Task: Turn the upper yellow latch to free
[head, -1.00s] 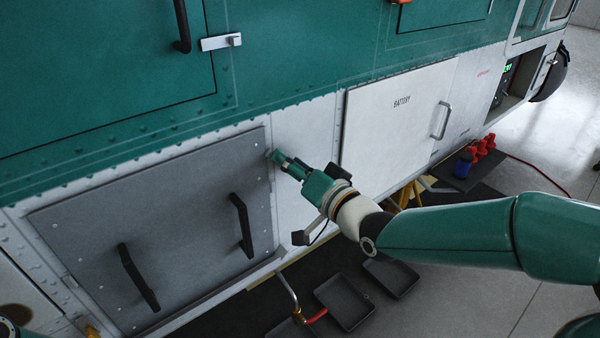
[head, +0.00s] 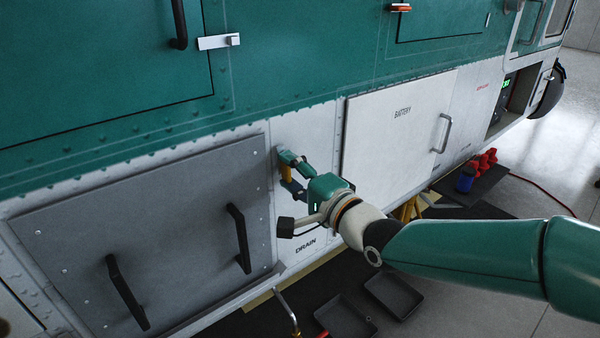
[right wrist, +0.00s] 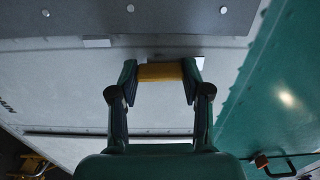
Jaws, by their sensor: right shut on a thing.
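The upper yellow latch (head: 286,173) is at the right edge of the grey panel (head: 165,225), near its top corner, partly hidden by my right gripper (head: 292,172). In the right wrist view the latch (right wrist: 160,72) is a short yellow bar lying between the two fingertips of my right gripper (right wrist: 160,76). The fingers are shut on it from both sides. A pale plate shows behind the latch. The panel is flat against the white hull, with two black handles. I cannot see a second yellow latch clearly. My left gripper is not in view.
A white battery door (head: 395,135) with a grey handle is to the right of my gripper. Black trays (head: 395,293) lie on the floor below. A white latch plate (head: 218,41) is on the green hull above.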

